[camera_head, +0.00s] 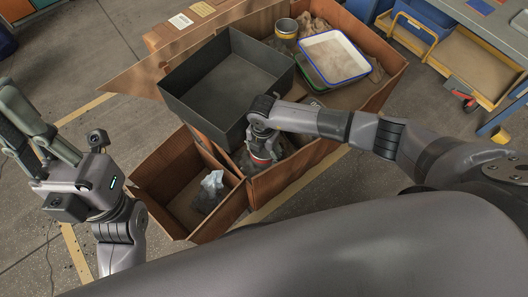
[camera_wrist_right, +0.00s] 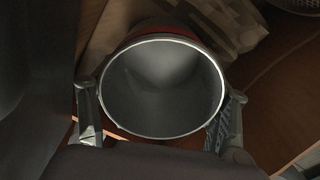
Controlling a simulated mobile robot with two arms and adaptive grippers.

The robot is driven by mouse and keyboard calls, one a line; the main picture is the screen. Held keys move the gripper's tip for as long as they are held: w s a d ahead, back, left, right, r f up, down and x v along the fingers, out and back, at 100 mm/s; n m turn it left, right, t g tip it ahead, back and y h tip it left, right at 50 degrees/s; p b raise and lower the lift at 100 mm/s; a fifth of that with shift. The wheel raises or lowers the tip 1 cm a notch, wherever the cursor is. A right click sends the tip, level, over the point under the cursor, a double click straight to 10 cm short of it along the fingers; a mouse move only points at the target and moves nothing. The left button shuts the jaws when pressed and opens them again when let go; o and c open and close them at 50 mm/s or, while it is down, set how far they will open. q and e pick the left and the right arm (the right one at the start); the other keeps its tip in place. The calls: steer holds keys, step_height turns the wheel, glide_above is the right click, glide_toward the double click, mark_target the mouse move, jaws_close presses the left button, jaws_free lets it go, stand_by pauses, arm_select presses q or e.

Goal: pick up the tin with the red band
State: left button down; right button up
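The tin with the red band (camera_head: 262,158) stands in the front part of the cardboard-brown box, partly hidden by my right gripper (camera_head: 262,137). In the right wrist view I look down into its open, empty grey mouth (camera_wrist_right: 162,88); a bit of red shows past the far rim. The fingers of my right gripper (camera_wrist_right: 160,112) are on opposite sides of the tin, with a narrow gap seeming to show at each side of the rim. My left gripper (camera_head: 32,125) is at the far left, fingers apart and empty, away from the tin.
A dark grey open bin (camera_head: 222,85) sits on the box beside my right gripper. A smaller open compartment (camera_head: 150,195) holds a crumpled clear bag (camera_head: 210,185). Box walls surround the tin.

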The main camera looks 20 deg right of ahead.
steer(key=c, duration=0.6)
steer(key=shift+r, duration=0.1)
